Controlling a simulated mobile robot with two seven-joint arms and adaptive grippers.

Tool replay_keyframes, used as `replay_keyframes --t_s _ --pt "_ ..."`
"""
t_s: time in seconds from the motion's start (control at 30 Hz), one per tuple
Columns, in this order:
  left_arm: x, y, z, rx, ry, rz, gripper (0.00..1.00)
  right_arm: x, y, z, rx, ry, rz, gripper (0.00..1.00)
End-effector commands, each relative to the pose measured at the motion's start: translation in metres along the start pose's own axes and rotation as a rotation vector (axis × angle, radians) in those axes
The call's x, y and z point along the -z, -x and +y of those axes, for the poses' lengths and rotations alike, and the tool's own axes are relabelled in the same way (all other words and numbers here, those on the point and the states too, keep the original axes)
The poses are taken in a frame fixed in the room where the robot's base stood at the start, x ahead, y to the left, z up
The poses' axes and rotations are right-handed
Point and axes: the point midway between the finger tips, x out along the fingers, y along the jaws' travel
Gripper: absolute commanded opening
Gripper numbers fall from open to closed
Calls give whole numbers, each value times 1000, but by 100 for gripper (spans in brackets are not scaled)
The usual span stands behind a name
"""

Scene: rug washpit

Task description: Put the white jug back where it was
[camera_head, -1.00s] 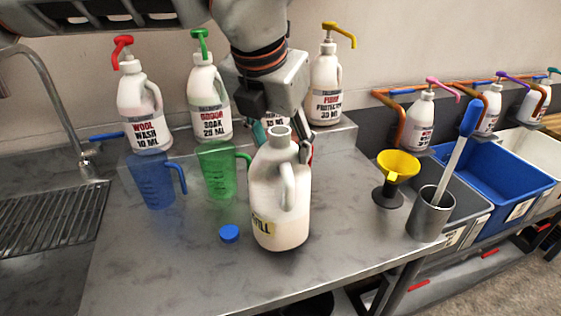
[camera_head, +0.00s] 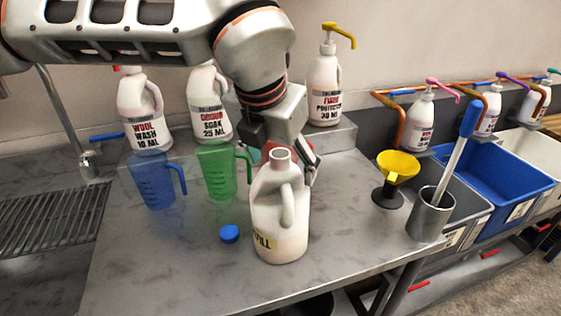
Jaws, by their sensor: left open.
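The white jug (camera_head: 276,215) stands upright and uncapped on the steel counter, its handle towards me and a yellow label, partly readable as "FILL", low on its left. My left gripper (camera_head: 287,164) is open just behind the jug's upper part. One fingertip shows right of the jug's shoulder; the other is mostly hidden behind the jug, and I cannot tell whether they touch it. A blue cap (camera_head: 229,233) lies on the counter left of the jug. My right gripper is not in view.
A green measuring jug (camera_head: 219,172) and a blue one (camera_head: 153,182) stand to the left. A yellow funnel (camera_head: 398,167) and a steel cup (camera_head: 430,215) stand right. The front counter is clear.

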Motion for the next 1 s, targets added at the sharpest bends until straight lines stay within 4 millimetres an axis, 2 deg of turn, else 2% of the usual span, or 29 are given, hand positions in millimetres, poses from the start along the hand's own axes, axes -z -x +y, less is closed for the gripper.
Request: replay_keyframes --t_s 0.17,0.5,0.7,1.0 --pt "-1 14 0 0 1 -3 70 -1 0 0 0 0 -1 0" --pt "-1 81 0 -1 1 -5 70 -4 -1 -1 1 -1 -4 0" --pt "-1 110 0 -1 2 -3 70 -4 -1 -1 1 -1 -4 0" --pt "0 121 0 0 0 -2 70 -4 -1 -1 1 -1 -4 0"
